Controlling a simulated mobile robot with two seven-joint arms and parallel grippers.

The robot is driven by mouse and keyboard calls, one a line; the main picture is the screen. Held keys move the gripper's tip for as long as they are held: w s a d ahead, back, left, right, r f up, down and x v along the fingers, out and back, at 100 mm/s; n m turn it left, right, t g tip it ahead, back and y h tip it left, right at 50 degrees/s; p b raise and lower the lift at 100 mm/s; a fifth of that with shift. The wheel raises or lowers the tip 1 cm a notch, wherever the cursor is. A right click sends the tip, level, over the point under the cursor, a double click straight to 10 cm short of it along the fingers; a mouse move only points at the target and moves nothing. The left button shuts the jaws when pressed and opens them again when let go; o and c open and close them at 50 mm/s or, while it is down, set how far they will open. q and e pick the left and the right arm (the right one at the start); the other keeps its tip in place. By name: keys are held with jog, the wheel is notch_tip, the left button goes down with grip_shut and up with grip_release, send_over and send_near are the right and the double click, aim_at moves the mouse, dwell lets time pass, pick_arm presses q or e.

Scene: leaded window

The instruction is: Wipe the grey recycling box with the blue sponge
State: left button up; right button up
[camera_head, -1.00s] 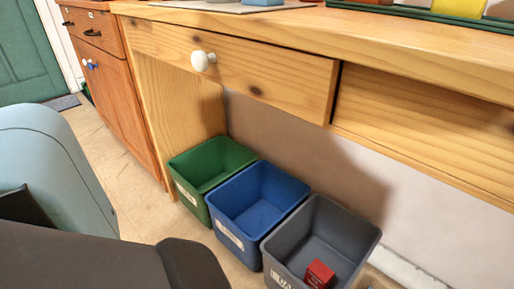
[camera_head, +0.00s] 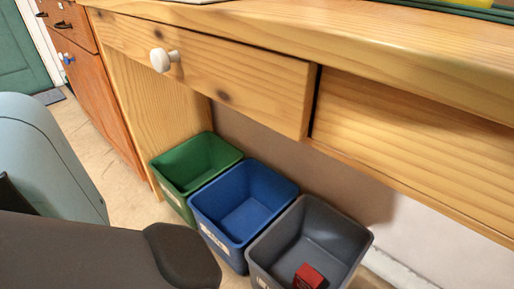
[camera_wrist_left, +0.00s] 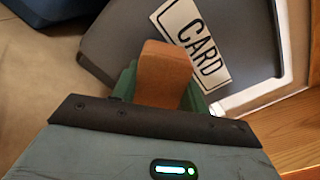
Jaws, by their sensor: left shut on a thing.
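The grey recycling box (camera_head: 347,233) stands on the floor at the right end of a row of bins, open at the top, with a red block (camera_head: 308,276) inside. In the left wrist view the grey box (camera_wrist_left: 125,30) shows its white CARD label (camera_wrist_left: 193,43). My left gripper (camera_wrist_left: 160,78) has green fingers and is shut on an orange-brown block (camera_wrist_left: 163,72), close to the labelled side. I cannot tell whether the block touches the box. No blue sponge shows now. My right gripper is out of view.
A blue bin (camera_head: 243,205) and a green bin (camera_head: 196,165) stand left of the grey box. A wooden desk with a drawer (camera_head: 230,80) and white knob (camera_head: 162,60) overhangs them. A red-brown cabinet (camera_head: 92,95) stands at left.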

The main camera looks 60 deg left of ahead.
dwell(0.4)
pick_arm(q)
jog(key=shift+x, duration=0.95)
dwell(0.3)
jog(key=shift+w+d, duration=0.25)
jog(key=shift+d, duration=0.85)
jog(key=shift+w+d, duration=0.25)
jog(key=shift+d, duration=0.8)
jog(key=shift+a, duration=0.1)
jog(key=shift+s+a, duration=0.2)
jog(key=shift+a, duration=0.5)
jog(key=shift+s+a, duration=0.2)
jog(key=shift+a, duration=0.5)
jog(key=shift+s+a, duration=0.25)
jog(key=shift+a, duration=0.45)
jog(key=shift+s, duration=0.1)
